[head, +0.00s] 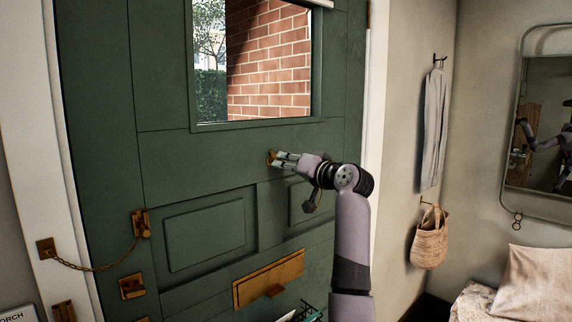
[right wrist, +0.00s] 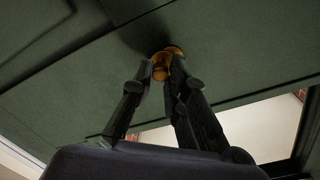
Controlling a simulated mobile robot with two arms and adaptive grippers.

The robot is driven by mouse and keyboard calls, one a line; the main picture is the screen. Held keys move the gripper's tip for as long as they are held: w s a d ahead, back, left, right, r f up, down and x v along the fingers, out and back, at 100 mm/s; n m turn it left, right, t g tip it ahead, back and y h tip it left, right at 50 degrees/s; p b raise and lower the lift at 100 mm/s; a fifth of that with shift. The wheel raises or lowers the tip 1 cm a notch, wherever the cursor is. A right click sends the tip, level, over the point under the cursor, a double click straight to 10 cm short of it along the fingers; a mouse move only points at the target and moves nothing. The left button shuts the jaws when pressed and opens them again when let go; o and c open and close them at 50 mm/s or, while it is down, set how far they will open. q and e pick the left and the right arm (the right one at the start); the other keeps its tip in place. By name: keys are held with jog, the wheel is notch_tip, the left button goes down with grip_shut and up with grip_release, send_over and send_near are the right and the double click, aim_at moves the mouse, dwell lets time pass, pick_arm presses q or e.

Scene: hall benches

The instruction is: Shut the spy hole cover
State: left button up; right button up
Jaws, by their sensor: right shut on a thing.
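The green door (head: 165,158) fills the left and middle of the head view. The brass spy hole cover (head: 270,157) is a small piece on the door below the window, mostly hidden by my fingers. My right gripper (head: 277,159) reaches it from the right and is shut on it. In the right wrist view, the brass cover (right wrist: 174,50) shows between and just beyond the fingertips of the right gripper (right wrist: 162,68), with a rounded part at the top. I cannot tell how far the cover is swung. My left gripper is not in view.
The door has a window (head: 270,60), a brass chain (head: 95,268) at left and a brass letter plate (head: 268,280) below. At right hang a grey cloth (head: 433,130) and a woven bag (head: 430,238), beside a mirror (head: 540,125). A cushion (head: 535,280) lies lower right.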

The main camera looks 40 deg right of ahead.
grip_shut()
jog(key=m+p, duration=0.1)
jog(key=m, duration=0.1)
jog(key=a+m+p, duration=0.1)
jog(key=m+p, duration=0.1)
jog(key=m, duration=0.1)
jog(key=shift+a, duration=0.1)
jog(key=o, duration=0.6)
grip_release()
jog(key=shift+f, duration=0.1)
